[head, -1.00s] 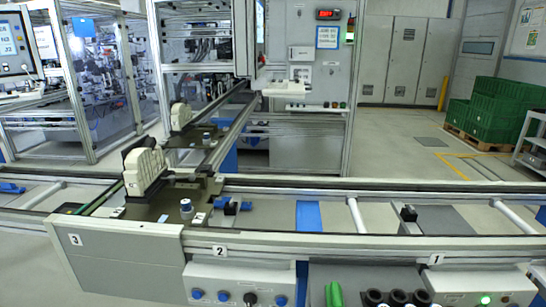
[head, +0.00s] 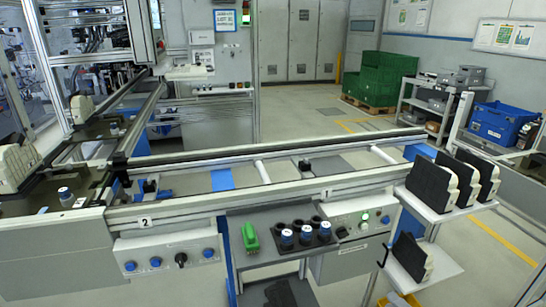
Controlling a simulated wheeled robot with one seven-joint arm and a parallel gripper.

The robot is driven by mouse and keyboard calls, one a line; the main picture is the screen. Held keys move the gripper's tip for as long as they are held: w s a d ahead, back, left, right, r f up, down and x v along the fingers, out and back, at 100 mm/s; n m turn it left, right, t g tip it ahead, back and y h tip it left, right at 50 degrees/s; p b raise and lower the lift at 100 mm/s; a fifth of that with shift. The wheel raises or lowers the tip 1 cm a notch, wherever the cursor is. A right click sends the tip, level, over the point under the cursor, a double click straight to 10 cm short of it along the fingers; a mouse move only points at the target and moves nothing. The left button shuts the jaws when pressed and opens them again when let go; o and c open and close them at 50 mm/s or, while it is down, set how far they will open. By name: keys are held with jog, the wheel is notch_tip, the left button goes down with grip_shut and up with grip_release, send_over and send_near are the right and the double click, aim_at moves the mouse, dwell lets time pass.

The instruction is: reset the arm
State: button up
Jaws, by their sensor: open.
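My arm and my gripper do not show in the head view. The pallet line (head: 240,192) runs across the picture, with a pallet (head: 40,192) at its left end. A cream-coloured part (head: 15,165) stands on that pallet, cut by the left edge. A second cream part (head: 82,108) stands on a pallet farther back on the side track.
A black holder (head: 305,235) with blue-topped pieces and a green object (head: 250,237) sit in front of the line. Black-and-cream parts stand on a white two-level shelf (head: 455,211) at right. Green crates (head: 380,77) and a blue bin (head: 500,124) are behind.

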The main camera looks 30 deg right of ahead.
jog(key=w+a+r+n+g+y+p, duration=0.3)
jog(key=w+a+r+n+g+y, duration=0.3)
jog(key=w+a+r+n, duration=0.4)
jog(key=a+r+n+g+h+p, duration=0.1)
jog(key=a+r+n+g+p, duration=0.15)
jog(key=a+r, duration=0.45)
jog(key=a+r+n+g+p, duration=0.15)
jog(key=a+r+g, duration=0.25)
jog(key=a, duration=0.6)
jog(key=s+a+r+n+t+h+p, duration=0.1)
jog(key=s+a+r+n+h+p, duration=0.2)
jog(key=s+a+r, duration=0.7)
jog(key=s+r+n, duration=0.1)
jog(key=s+r, duration=0.2)
jog(key=s, duration=0.1)
jog(key=shift+s+r+n+h, duration=0.15)
jog(key=shift+n+h, duration=0.15)
dwell(2.1)
